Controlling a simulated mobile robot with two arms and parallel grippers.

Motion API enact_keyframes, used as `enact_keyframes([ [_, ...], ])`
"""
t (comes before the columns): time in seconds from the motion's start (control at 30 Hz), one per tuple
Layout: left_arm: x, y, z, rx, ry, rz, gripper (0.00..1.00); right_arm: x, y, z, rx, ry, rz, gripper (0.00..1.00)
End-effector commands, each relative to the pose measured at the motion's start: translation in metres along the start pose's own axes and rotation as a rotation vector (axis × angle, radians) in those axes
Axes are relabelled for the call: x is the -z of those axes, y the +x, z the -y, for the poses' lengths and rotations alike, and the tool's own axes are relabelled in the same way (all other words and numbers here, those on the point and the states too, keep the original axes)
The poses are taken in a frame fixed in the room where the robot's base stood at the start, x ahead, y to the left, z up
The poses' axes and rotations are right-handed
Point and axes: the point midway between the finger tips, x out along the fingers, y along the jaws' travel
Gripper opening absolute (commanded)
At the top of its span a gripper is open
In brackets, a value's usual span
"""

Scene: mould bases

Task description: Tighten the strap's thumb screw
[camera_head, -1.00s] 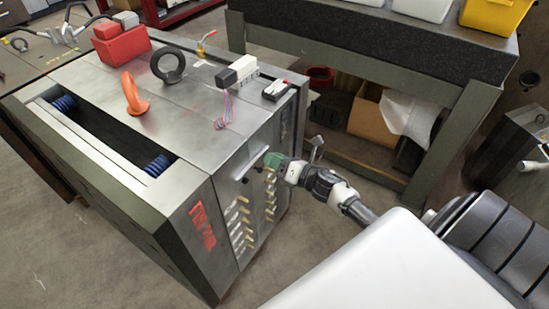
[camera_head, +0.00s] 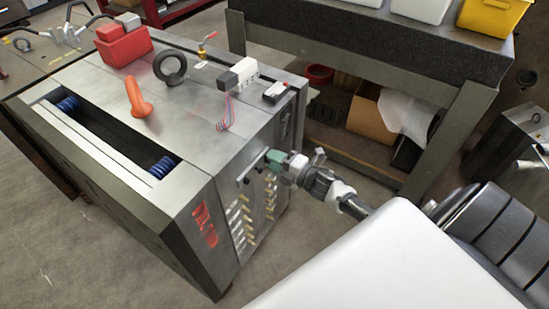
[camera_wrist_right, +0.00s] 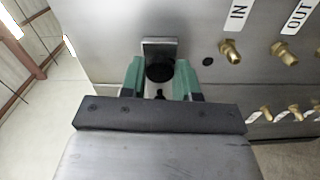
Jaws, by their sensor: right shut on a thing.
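The strap (camera_wrist_right: 160,46) is a short metal plate on the side of the steel mould base (camera_head: 190,195). Its thumb screw (camera_wrist_right: 159,70) is a dark round knob on the strap, seen in the right wrist view. My right gripper (camera_wrist_right: 162,84) has green fingers on either side of the knob and is shut on it. In the head view my right gripper (camera_head: 275,160) reaches the mould's right face near its upper edge, and it hides the screw there. My left gripper is in neither view.
Brass fittings (camera_wrist_right: 231,52) marked IN and OUT stick out beside the strap. A granite-topped bench (camera_head: 380,40) stands behind, with grey floor between.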

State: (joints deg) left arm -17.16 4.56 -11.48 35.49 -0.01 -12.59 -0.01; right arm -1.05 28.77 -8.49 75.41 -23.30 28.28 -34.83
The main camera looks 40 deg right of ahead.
Motion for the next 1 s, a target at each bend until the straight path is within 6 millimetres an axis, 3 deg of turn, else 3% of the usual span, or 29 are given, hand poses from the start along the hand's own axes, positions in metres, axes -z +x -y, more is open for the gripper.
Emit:
enact_keyframes([
  [1.0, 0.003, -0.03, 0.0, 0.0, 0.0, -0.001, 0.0, 0.0, -0.001, 0.002, 0.003, 0.963, 0.004, 0.07],
])
